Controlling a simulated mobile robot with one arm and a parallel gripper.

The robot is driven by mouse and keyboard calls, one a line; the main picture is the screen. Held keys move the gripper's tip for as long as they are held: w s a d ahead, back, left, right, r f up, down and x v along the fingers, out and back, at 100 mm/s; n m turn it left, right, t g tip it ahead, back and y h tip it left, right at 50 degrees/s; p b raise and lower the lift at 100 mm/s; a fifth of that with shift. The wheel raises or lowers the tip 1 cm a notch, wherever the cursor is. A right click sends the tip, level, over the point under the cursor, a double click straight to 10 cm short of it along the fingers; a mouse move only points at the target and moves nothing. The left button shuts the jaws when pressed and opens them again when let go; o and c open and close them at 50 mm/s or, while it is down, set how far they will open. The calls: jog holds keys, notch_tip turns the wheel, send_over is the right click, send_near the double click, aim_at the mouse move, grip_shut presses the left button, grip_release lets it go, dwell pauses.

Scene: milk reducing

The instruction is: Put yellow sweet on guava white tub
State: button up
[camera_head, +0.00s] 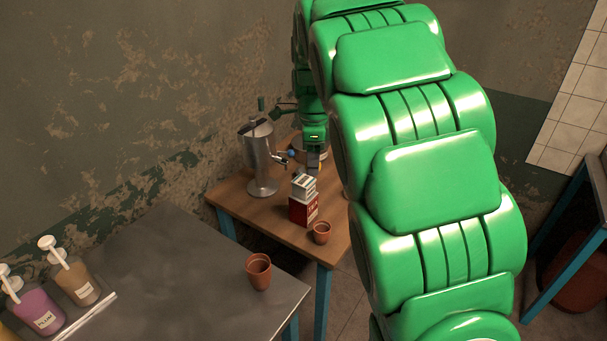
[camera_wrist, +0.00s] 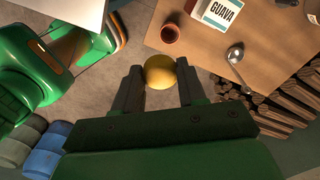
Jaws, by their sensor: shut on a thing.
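My gripper (camera_wrist: 160,88) is shut on the yellow sweet (camera_wrist: 160,72), a round ball held between its two dark fingertips in the wrist view. The guava white tub (camera_wrist: 217,14), labelled GUAVA, is at the top right of that view, partly cut off by the frame edge. The sweet is apart from the tub, to its lower left in the picture. In the head view my gripper (camera_head: 313,160) is small, just behind a white labelled block (camera_head: 304,186) that appears on or against a red box (camera_head: 303,209). The sweet cannot be made out there.
A wooden table (camera_head: 240,200) carries a metal urn (camera_head: 259,160) and a small clay cup (camera_head: 321,232). A spoon (camera_wrist: 235,56) lies on the wood in the wrist view. A grey table (camera_head: 170,270) holds another clay cup (camera_head: 259,271) and pump bottles (camera_head: 75,279).

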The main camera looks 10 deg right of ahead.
jog(key=w+f, duration=0.4)
jog(key=w, duration=0.3)
send_over(304, 180)
jog(key=f, duration=0.4)
jog(key=shift+s+a+f, duration=0.1)
jog(key=shift+s+f, duration=0.1)
jog(key=shift+s, duration=0.1)
jog(key=shift+w+f, duration=0.3)
jog(key=shift+f, duration=1.6)
jog(key=shift+f, duration=0.1)
jog(key=o, duration=1)
notch_tip(304, 180, up, 12)
jog(key=shift+r, duration=0.15)
